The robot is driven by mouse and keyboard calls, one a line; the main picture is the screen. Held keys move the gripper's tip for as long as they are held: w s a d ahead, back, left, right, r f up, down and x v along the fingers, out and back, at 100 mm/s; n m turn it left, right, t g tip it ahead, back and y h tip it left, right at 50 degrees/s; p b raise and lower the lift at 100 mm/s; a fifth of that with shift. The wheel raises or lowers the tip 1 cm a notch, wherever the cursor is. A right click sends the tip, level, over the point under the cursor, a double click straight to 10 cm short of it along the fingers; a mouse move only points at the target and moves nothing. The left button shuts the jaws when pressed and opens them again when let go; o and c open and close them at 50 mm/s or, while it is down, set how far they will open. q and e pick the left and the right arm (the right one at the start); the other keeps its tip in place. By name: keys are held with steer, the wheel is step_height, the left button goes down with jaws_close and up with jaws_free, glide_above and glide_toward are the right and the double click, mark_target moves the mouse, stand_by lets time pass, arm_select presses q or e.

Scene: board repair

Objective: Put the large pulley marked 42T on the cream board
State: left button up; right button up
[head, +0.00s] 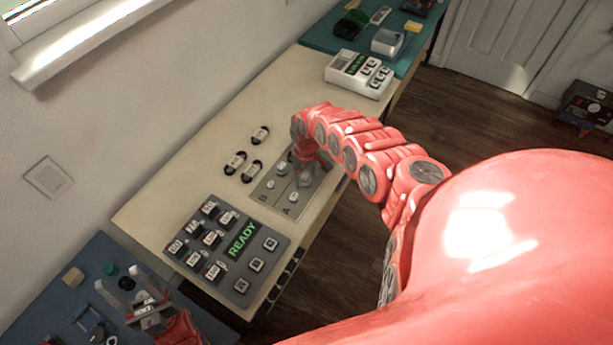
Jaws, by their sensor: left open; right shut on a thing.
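The cream board (172,193) is a long pale worktop running from lower left to upper right. A grey plate (265,205) lettered A and B lies on it and bears several light round pegs. My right gripper (303,172) reaches down at the plate's far right end. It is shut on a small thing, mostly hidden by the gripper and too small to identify. My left gripper (137,297) is open over the blue mat at the lower left. I cannot read a 42T mark on anything, and cannot pick out the large pulley.
Several dark oval pieces with white labels, one of them a far piece (260,134), lie behind the plate. A grey button box (228,250) shows READY at the near end. A white device (358,73) stands at the far end. Small parts lie on the blue mat (45,303).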

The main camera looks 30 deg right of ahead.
mark_target(306, 177)
steer(key=shift+f+b, duration=0.35)
steer(key=shift+f, duration=0.05)
stand_by(0.5)
steer(key=o, duration=1.4)
steer(key=shift+c, duration=0.2)
steer(key=shift+w+r, duration=0.15)
steer(key=shift+r, duration=0.5)
step_height(306, 177, up, 16)
